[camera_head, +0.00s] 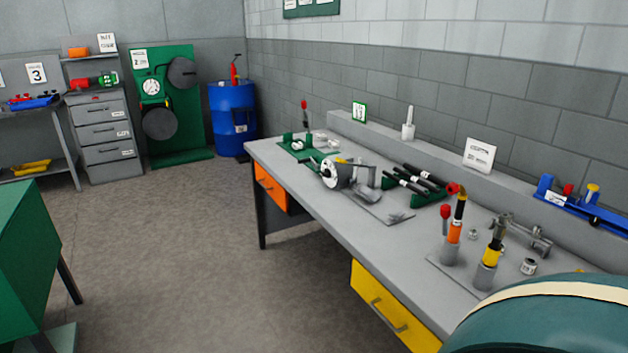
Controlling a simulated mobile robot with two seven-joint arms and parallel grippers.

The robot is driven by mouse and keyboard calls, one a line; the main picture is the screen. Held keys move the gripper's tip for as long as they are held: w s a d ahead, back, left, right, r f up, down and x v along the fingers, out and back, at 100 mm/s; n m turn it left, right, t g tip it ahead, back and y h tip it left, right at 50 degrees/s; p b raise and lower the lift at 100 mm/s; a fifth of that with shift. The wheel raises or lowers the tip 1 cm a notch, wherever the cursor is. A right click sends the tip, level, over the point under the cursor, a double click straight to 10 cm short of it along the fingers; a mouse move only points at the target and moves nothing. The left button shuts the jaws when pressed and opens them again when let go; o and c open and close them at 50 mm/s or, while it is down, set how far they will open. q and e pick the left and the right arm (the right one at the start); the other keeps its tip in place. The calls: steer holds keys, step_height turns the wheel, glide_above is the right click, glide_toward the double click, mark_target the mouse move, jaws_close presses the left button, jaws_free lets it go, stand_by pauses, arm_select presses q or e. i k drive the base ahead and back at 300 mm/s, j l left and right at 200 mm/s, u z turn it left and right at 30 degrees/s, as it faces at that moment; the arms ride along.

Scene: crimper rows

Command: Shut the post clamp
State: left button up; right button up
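A fixture on the near right of the grey workbench (290,170) has two upright grey cylinders. One holds a tool with an orange and yellow handle (455,233), and the other holds a yellow and black one (493,254). A metal piece with a side arm (538,240) stands behind them. A red-knobbed lever (304,112) rises from a green fixture (295,152) at the bench's far end. I cannot tell for certain which of these is the post clamp, or whether it is open or shut. Neither gripper is in view.
A machine with a white dial (329,172) and a green rack of black rods (393,198) stand mid-bench. A yellow drawer (395,310) sticks out at the bench front. A green cabinet (25,260) stands at left. The floor between (180,250) is clear.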

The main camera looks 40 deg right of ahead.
mark_target(445, 210)
steer(key=i+z, duration=0.3)
steer(key=i+j+z, duration=0.25)
steer(key=i, duration=0.25)
steer(key=i+j+z, duration=0.45)
steer(key=z, duration=0.25)
steer(key=i+j+z, duration=0.25)
steer(key=z, duration=0.2)
steer(key=i+j+z, duration=0.15)
steer(key=j+z, duration=0.25)
steer(key=l, duration=0.1)
